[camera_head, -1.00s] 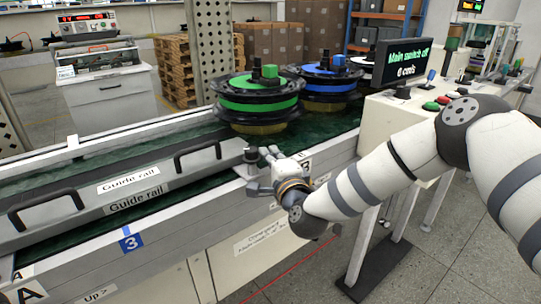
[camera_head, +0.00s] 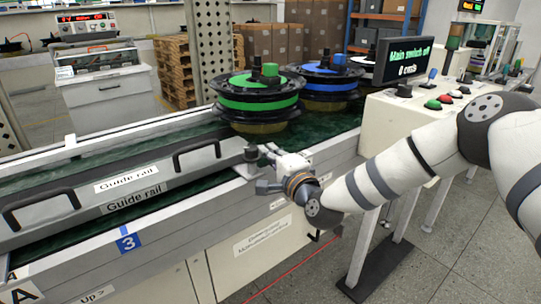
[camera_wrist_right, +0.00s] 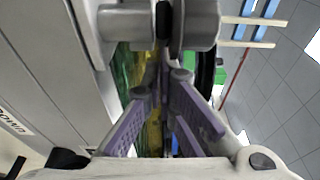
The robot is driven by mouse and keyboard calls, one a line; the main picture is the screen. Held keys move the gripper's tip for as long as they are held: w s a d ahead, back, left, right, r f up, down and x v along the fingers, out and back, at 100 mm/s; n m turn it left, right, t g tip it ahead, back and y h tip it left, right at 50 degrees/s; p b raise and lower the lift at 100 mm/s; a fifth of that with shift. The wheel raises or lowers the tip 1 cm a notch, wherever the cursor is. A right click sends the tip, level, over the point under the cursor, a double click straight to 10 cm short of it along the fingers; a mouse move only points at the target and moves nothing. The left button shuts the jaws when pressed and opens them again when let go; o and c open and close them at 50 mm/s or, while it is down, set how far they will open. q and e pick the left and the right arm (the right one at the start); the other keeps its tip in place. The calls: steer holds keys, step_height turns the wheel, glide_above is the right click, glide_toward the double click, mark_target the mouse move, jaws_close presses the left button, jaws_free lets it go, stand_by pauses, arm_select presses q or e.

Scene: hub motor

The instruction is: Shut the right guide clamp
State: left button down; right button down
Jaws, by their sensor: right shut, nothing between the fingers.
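The guide rail (camera_head: 130,190) lies along the near side of the green conveyor, with two black handles. The right guide clamp (camera_head: 250,157) is a dark knob and grey metal fitting at the rail's right end. My right gripper (camera_head: 264,168) is beside it on its right, fingers pointing left and shut with nothing between them. In the wrist view the purple-padded fingers (camera_wrist_right: 164,88) point at a grey metal cylinder (camera_wrist_right: 187,24), which looks like part of the clamp. I cannot tell whether they touch, or whether the clamp is fully shut. My left gripper is out of view.
A green-ringed hub motor (camera_head: 258,98) and a blue-ringed one (camera_head: 327,83) stand on the conveyor behind the clamp. A control box (camera_head: 415,112) with buttons and a display (camera_head: 403,62) reading "Main switch off" stands right. Grey floor is free in front.

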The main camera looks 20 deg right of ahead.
arm_select(q)
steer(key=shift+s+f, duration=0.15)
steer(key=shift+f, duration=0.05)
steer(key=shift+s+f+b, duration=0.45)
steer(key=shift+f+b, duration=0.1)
steer(key=shift+b, duration=0.15)
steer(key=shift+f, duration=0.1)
stand_by(1.8)
